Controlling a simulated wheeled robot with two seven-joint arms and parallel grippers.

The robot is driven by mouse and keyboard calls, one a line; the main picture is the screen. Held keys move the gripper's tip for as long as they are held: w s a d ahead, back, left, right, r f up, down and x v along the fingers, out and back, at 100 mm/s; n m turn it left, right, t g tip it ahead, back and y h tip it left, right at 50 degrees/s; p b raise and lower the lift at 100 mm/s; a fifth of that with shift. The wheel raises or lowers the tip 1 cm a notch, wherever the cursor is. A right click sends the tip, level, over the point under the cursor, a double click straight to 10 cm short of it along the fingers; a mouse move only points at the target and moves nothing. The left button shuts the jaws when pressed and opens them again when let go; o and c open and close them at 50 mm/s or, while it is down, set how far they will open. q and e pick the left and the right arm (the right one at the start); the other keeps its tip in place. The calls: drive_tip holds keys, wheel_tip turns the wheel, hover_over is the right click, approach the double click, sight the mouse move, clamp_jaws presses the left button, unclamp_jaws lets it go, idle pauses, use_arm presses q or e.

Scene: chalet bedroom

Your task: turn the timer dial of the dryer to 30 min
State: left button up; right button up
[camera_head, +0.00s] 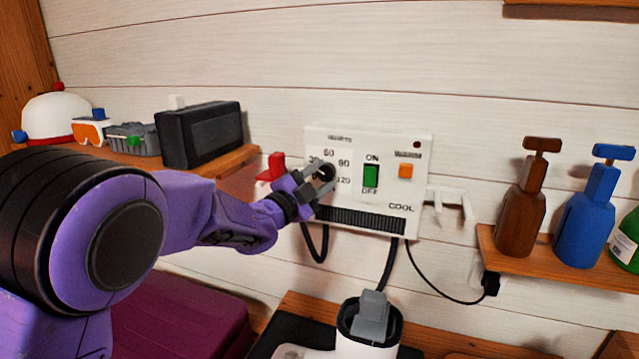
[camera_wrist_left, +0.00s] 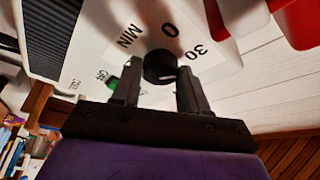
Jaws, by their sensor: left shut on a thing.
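The dryer (camera_head: 420,175) is a white wall panel with a green ON/OFF switch (camera_head: 371,176), an orange button (camera_head: 406,171) and a dark grille. Its dark round timer dial (camera_wrist_left: 160,67) shows in the left wrist view, with the printed 0, 30 and MIN marks around it. A small pale mark shows on the dial's face, towards the right; its exact setting is hard to tell. My left gripper (camera_head: 321,178) is shut on the dial, one finger on each side, and partly hides it in the head view. My right gripper is not in view.
A red item (camera_head: 271,167) projects beside the dryer's left edge. A left shelf holds a black box (camera_head: 199,134) and goggles (camera_head: 91,132). A right shelf (camera_head: 510,268) carries brown (camera_head: 520,208) and blue (camera_head: 586,213) bottles. Dark cords hang below the dryer.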

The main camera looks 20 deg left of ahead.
use_arm(q)
drive_tip(key=shift+m, duration=0.3)
drive_tip(key=o, duration=1.1)
drive_tip(key=shift+c, duration=0.2)
drive_tip(key=b+v, duration=0.3)
drive_tip(key=v, duration=0.7)
drive_tip(key=shift+s, duration=0.3)
drive_tip(key=shift+a, duration=0.15)
